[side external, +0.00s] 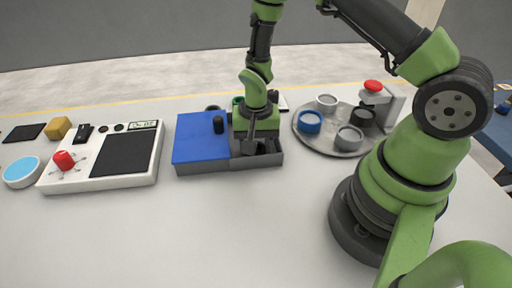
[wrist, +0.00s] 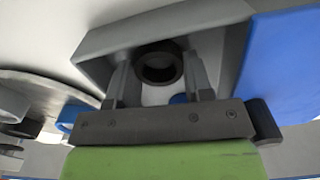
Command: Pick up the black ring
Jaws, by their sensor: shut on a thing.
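The black ring (wrist: 160,70) shows in the wrist view between the two fingers of my gripper (wrist: 157,62), which is shut on it. The ring is inside the open part of a grey box (wrist: 93,45), and its round opening faces the camera. In the side external view my gripper (side external: 261,147) points down into the open right part of the grey box (side external: 215,166). The ring is mostly hidden there by the gripper and the dark interior. I cannot tell whether the ring touches the box floor.
A blue sliding lid (side external: 199,142) with a black knob (side external: 218,124) covers the box's left side. A round metal tray (side external: 318,147) with several cups or rings stands to the right. A white device (side external: 105,178) stands left. The front table is clear.

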